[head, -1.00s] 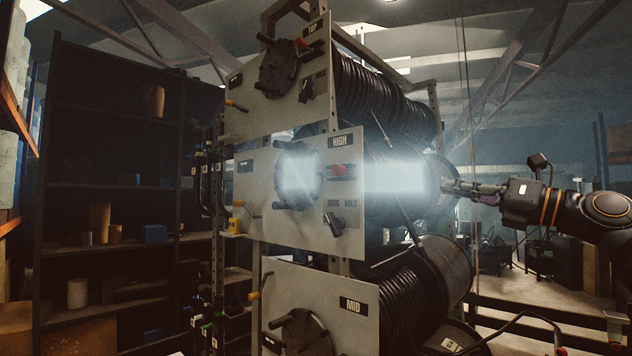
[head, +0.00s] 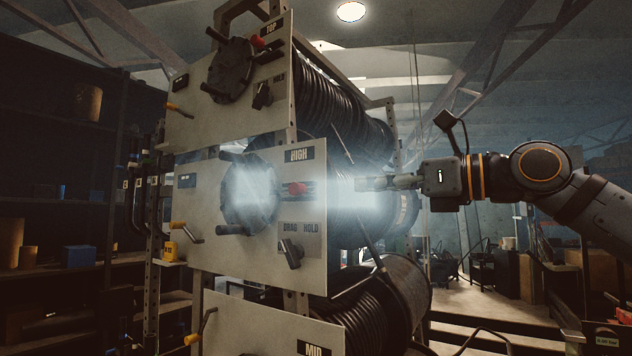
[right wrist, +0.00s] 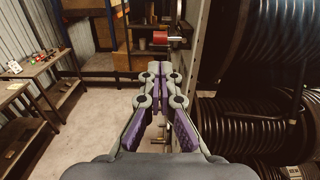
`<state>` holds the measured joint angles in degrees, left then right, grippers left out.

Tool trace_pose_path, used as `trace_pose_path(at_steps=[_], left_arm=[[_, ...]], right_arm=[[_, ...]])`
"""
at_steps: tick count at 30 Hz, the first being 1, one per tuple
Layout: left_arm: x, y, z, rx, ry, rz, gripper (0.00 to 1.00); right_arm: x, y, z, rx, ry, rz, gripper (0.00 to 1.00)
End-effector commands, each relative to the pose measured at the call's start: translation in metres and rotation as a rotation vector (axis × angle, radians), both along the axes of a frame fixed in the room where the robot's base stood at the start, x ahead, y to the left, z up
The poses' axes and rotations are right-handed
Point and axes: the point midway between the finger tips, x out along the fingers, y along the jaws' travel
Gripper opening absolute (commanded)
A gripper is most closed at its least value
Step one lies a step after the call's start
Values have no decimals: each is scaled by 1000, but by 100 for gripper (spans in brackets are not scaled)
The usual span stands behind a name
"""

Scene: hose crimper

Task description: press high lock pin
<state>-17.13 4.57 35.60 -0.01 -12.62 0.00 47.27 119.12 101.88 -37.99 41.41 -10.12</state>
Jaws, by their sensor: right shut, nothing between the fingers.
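The HIGH panel (head: 309,230) is a pale plate at mid height on the rack, with a dark round hand wheel (head: 249,192). The high lock pin, with a red knob (head: 296,188), sticks out between the wheel and the panel's right edge. My right gripper (head: 360,184) is shut and empty, at about the knob's height and to its right, with a visible gap. In the right wrist view a red knob (right wrist: 168,38) shows beyond the shut fingertips (right wrist: 158,76), slightly right of them. My left gripper is not in view.
The TOP panel (head: 196,117) with its own red knob (head: 257,41) is above; the MID panel (head: 262,330) is below. A DRAG/HOLD lever (head: 290,253) sits under the pin. Black hose reels (head: 343,95) fill the rack behind the panels. A bright glare covers the wheel.

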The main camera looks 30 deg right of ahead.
Motion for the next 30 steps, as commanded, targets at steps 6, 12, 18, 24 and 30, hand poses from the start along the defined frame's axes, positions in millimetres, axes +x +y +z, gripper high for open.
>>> trace_pose_path(at_steps=[6,12,18,24,30], left_arm=[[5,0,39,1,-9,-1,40],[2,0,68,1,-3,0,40],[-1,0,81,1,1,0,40],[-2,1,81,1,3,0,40],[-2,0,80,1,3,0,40]], right_arm=[[46,19,7,-1,7,1,0],[80,33,7,0,5,1,0],[97,40,3,0,1,0,0],[100,41,1,0,-1,0,0],[100,41,0,0,-1,0,0]])
